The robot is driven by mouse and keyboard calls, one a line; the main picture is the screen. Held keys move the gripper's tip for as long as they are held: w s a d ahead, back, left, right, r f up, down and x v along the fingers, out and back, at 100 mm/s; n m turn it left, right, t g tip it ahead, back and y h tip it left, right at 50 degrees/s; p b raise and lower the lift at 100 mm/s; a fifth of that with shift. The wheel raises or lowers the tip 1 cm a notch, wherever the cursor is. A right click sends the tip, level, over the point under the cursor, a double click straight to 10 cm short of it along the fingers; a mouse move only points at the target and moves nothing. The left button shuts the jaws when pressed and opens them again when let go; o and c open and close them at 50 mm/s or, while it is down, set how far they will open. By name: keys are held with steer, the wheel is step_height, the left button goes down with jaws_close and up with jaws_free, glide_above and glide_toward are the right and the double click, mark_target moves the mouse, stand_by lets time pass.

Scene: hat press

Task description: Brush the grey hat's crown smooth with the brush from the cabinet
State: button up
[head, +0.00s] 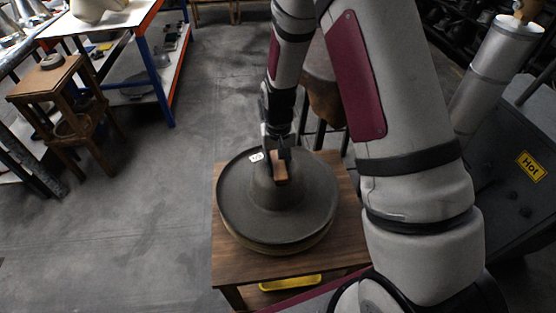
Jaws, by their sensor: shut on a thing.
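The grey hat (235,200) rests brim-out on a round base on a small wooden table (228,270) in the middle of the head view. Its crown (275,197) rises at the centre of the wide brim. My gripper (277,160) points down over the crown and is shut on the wooden brush (280,174). The brush is at the top of the crown. I cannot tell whether its bristles touch the felt, since the gripper and the brush body hide them. A small white tag (256,156) shows at the far left of the brim.
A yellow tray (290,283) shows under the table's front edge. A dark machine with a yellow "Hot" label (531,166) stands at the right. A wooden stool (48,80) and a blue-orange shelf (158,60) stand at the left. The floor left of the table is clear.

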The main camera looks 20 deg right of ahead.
mark_target(276, 154)
steer(key=shift+s+a, duration=0.15)
steer(key=shift+s, duration=0.35)
steer(key=shift+w+d+f+b, duration=0.1)
steer(key=shift+w+d+b, duration=0.15)
steer(key=shift+w+b, duration=0.6)
steer(key=shift+w+d+b, duration=0.2)
steer(key=shift+w, duration=1.1)
steer(key=shift+s+a+p, duration=0.25)
steer(key=shift+s+p, duration=0.35)
steer(key=shift+s, duration=0.55)
steer(key=shift+s+a+p, duration=0.2)
steer(key=shift+s+p, duration=0.4)
steer(key=shift+s, duration=0.55)
steer(key=shift+w, duration=0.1)
steer(key=shift+w+d+b, duration=0.25)
steer(key=shift+w+b, duration=0.4)
steer(key=shift+w, duration=0.5)
steer(key=shift+w+d+b, duration=0.2)
steer(key=shift+w+b, duration=0.4)
steer(key=shift+w, duration=0.5)
